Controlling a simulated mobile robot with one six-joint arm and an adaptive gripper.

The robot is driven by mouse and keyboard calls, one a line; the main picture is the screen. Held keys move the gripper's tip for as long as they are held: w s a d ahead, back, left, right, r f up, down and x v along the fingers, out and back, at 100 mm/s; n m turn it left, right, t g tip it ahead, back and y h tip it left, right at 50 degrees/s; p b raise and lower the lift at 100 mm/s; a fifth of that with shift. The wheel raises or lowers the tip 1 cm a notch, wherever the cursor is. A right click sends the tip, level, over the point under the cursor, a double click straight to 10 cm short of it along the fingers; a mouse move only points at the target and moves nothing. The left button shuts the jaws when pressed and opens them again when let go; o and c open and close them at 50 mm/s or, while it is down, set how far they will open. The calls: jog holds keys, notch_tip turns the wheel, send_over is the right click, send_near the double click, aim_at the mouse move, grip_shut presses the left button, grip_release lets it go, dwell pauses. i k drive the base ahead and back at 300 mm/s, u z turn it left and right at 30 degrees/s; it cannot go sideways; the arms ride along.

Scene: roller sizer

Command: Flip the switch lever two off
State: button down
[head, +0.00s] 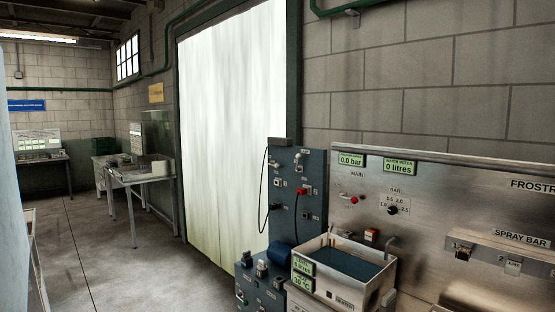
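A dark blue-grey switch panel (287,215) stands against the wall right of the bright curtain. It carries small pale switches or sockets, a red fitting (300,191) and a black cable. A lower blue-grey box (262,290) in front of it has several dark knobs or levers on top and small ones on its front. The labels are too small to read, so I cannot tell which lever is number two or how it is set. My gripper is not in view.
A steel panel (450,200) with a red-handled MAIN valve (354,199) and a BAR dial (392,210) fills the right. A water-filled basin (340,278) stands before it. A metal table (140,178) stands farther back left. The floor (110,255) left of the curtain is open.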

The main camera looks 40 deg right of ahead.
aim_at(298, 156)
jog(key=u, duration=0.05)
jog(key=i, duration=0.75)
jog(key=z, duration=0.55)
jog(key=i, duration=0.75)
jog(key=z, duration=0.55)
